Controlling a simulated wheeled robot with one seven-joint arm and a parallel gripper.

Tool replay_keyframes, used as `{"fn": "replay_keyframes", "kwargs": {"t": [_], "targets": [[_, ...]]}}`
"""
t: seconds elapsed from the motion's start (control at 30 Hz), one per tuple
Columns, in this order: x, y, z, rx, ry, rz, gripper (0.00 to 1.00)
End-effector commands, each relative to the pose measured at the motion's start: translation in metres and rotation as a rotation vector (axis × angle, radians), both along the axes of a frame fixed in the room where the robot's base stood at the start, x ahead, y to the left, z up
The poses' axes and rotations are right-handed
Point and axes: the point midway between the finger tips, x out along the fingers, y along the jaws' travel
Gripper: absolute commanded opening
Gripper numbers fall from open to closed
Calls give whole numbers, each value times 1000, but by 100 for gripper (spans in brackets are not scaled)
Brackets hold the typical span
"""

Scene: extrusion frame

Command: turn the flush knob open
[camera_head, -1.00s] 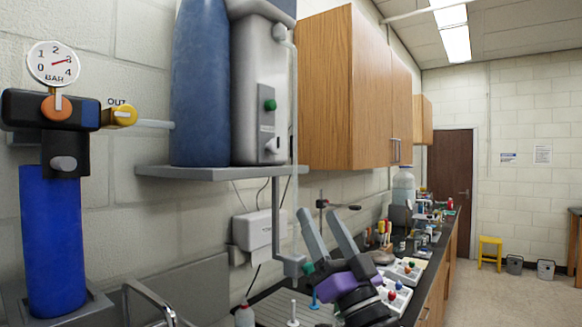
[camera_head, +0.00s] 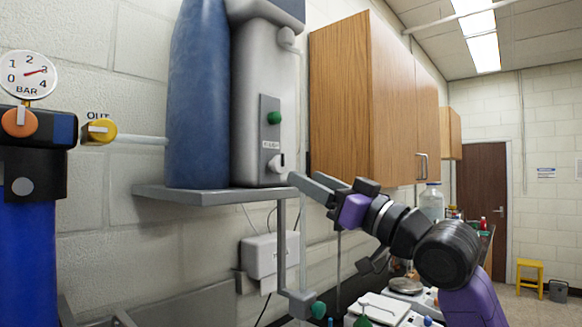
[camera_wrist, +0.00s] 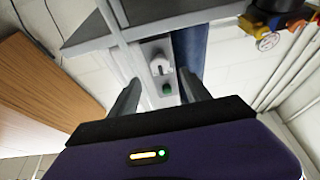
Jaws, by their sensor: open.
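The flush knob looks to be the pale knob (camera_head: 275,163) low on the grey panel of the white dispenser unit (camera_head: 259,75). It sits below a green button (camera_head: 273,118) and a small label too small to read surely. My gripper (camera_head: 306,178) is open and empty, just right of the knob and slightly lower, with a gap between. In the wrist view the knob (camera_wrist: 160,66) and the green button (camera_wrist: 167,89) show between and beyond the open fingers (camera_wrist: 162,85). The knob's exact turn is hard to tell.
The unit and a blue tank (camera_head: 198,100) stand on a grey shelf (camera_head: 215,200). A wooden cabinet (camera_head: 340,95) hangs close behind and right of my gripper. A cluttered bench lies below.

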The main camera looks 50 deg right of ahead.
Motion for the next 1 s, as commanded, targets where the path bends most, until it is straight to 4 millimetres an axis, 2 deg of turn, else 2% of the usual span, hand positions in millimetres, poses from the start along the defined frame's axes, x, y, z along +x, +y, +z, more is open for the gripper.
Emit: {"fn": "replay_keyframes", "kwargs": {"t": [0.2, 0.4, 0.6, 0.83, 1.0], "targets": [[31, 1, 17, 0, -1, 1, 56], [55, 2, 26, 0, -2, 0, 56], [64, 2, 28, 0, -3, -1, 56], [64, 2, 27, -1, -4, -2, 56], [64, 2, 27, -1, -4, -2, 22]]}}
